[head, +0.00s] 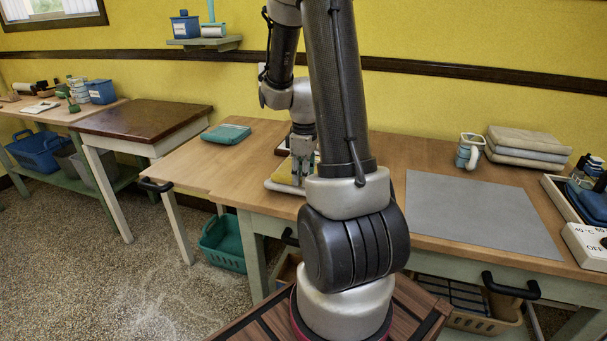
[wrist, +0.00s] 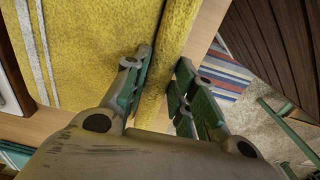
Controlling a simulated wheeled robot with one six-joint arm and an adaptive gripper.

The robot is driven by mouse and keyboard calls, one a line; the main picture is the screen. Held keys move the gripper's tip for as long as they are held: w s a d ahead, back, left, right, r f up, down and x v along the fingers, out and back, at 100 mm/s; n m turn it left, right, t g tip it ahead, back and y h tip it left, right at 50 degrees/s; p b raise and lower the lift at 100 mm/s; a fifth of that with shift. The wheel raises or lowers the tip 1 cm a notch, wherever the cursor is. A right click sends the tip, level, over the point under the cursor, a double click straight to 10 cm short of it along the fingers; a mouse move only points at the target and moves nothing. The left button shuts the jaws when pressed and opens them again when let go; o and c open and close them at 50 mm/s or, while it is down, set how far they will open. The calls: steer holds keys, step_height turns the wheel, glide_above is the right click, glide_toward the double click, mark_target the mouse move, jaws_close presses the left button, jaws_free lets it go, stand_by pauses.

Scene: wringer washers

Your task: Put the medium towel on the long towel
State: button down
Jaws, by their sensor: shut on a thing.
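A yellow towel (wrist: 85,45) with white stripes fills the left and middle of the wrist view. It lies on the wooden table, and a fold of it stands up between the fingers of my gripper (wrist: 164,72). The gripper is shut on this fold. In the head view my gripper (head: 302,165) points down at the table, and a yellow and white piece of the towel (head: 282,184) shows beside it, partly hidden by my arm. A folded teal cloth (head: 226,134) lies to the left. I cannot tell which towel is the medium or the long one.
A dark-topped table (head: 143,119) stands left. A teal basket (head: 222,241) is below. Bare wood surrounds the teal cloth.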

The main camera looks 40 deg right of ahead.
steer(key=shift+s+a+f, duration=0.15)
steer(key=shift+f, duration=0.2)
steer(key=c, duration=1.1)
jaws_free()
steer(key=shift+f, duration=0.1)
steer(key=shift+r, duration=0.2)
steer(key=shift+w+r, duration=0.2)
steer(key=shift+r, duration=0.05)
step_height(320, 180, up, 11)
steer(key=shift+s+r, duration=0.15)
